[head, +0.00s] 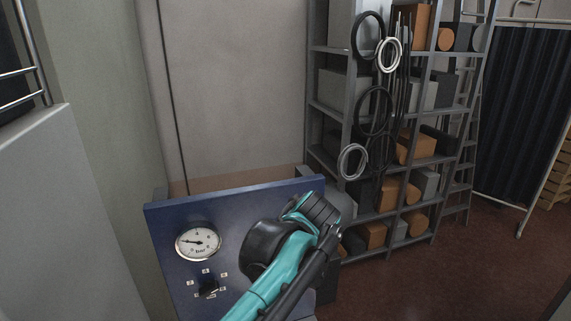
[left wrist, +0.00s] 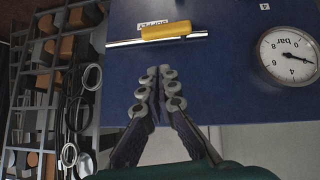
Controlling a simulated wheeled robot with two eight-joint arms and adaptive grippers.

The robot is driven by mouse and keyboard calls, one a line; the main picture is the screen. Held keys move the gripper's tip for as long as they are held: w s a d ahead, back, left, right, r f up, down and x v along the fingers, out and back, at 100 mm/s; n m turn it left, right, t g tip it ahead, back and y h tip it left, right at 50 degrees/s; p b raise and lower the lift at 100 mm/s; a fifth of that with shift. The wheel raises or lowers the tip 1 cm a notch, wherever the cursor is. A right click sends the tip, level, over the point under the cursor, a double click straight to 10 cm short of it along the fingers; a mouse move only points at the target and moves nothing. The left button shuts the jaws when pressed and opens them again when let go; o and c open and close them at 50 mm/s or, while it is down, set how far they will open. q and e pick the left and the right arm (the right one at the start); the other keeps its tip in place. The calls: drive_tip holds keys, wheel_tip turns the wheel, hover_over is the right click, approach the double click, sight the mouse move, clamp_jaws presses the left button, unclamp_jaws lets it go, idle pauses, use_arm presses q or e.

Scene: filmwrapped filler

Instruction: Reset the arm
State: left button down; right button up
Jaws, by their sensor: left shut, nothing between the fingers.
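My left arm (head: 275,282), teal and black, rises from the bottom of the head view in front of the blue panel (head: 165,220). Its fingers cannot be made out there. In the left wrist view my left gripper (left wrist: 159,72) is shut and empty, its fingertips over the blue panel (left wrist: 225,75). A yellow grip (left wrist: 170,31) on a metal bar (left wrist: 125,43) lies just beyond the fingertips, apart from them in the picture. A partly covered label sits behind it. The arm hides this grip in the head view. My right gripper is not in view.
The panel carries a round pressure gauge (head: 198,243) and a black knob (head: 208,288) ringed by small number labels. A grey shelf rack (head: 375,215) with boxes and hanging cable loops stands behind at right. Brown floor at lower right is open.

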use_arm(q)
drive_tip(key=s+a+f+m+b, duration=0.1)
drive_tip(key=s+a+f+b, duration=0.2)
drive_tip(key=a+f+b, duration=0.35)
drive_tip(key=s+a+f+g+b, duration=0.1)
drive_tip(key=s+a+f+b, duration=0.25)
drive_tip(key=f, duration=0.55)
drive_tip(key=s+a+f+m+b, duration=0.1)
drive_tip(key=s+a+f+b, duration=0.35)
drive_tip(key=f, duration=0.25)
drive_tip(key=s+a+f+b, duration=0.2)
drive_tip(key=f+b, duration=0.3)
drive_tip(key=f, duration=0.3)
drive_tip(key=s+a+f+m+h+b, duration=0.1)
drive_tip(key=s+a+f+b, duration=0.1)
drive_tip(key=s+f+b, duration=0.3)
drive_tip(key=s+a+f+m+b, duration=0.1)
drive_tip(key=s+f+b, duration=0.3)
drive_tip(key=f, duration=0.9)
drive_tip(key=shift+s+a+g+h+b, duration=0.2)
drive_tip(key=shift+a+g+h+b, duration=0.1)
drive_tip(key=shift+a+b, duration=0.3)
drive_tip(key=shift+d, duration=0.1)
drive_tip(key=c, duration=2.3)
unclamp_jaws()
drive_tip(key=shift+f, duration=0.1)
